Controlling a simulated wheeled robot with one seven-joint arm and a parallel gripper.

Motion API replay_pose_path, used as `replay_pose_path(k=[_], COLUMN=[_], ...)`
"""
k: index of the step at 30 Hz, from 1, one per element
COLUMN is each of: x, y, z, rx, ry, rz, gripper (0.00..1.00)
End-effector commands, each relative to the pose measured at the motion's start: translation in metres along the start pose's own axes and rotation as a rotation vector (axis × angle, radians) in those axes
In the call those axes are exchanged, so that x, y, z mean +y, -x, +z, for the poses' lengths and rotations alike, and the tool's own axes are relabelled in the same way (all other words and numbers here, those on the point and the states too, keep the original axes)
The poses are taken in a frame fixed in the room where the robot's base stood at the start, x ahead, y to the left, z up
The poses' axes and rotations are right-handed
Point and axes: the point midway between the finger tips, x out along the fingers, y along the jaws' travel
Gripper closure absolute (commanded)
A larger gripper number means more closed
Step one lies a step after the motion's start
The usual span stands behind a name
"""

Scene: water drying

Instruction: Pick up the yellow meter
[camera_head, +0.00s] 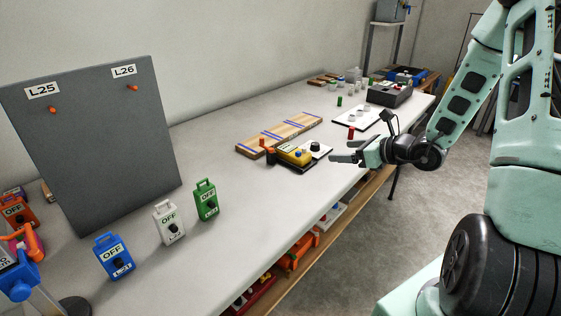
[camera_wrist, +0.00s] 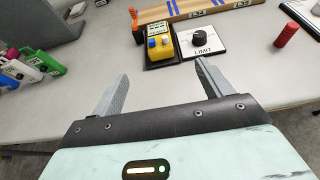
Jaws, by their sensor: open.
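The yellow meter (camera_head: 296,155) lies on a dark base on the long grey table, in front of the wooden board. In the wrist view the yellow meter (camera_wrist: 157,42) is at the top middle, with a blue knob and a light knob on its face. My gripper (camera_head: 340,158) is open and empty, to the right of the meter in the head view and apart from it. In the wrist view the fingers of my gripper (camera_wrist: 162,85) point toward the meter, with bare table between.
A white LIMIT plate with a black knob (camera_wrist: 198,38) sits right beside the meter. A wooden board with blue stripes (camera_head: 280,132) lies behind. A red cylinder (camera_wrist: 287,34) stands to the right. Green, white and blue OFF tags (camera_head: 206,200) and a grey panel (camera_head: 100,140) are at left.

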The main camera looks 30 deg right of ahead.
Motion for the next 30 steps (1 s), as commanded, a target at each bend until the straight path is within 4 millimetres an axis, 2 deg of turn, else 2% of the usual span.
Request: replay_pose_path(k=[9, 15, 23, 30], x=[0.003, 0.003, 0.003, 0.005], y=[-0.065, -0.101, -0.12, -0.154], z=[0.001, 0.001, 0.001, 0.002], rx=[-0.001, 0.0, 0.001, 0.0], ry=[0.003, 0.004, 0.003, 0.004], rz=[0.009, 0.008, 0.006, 0.008], gripper=[0.22, 0.22, 0.22, 0.22])
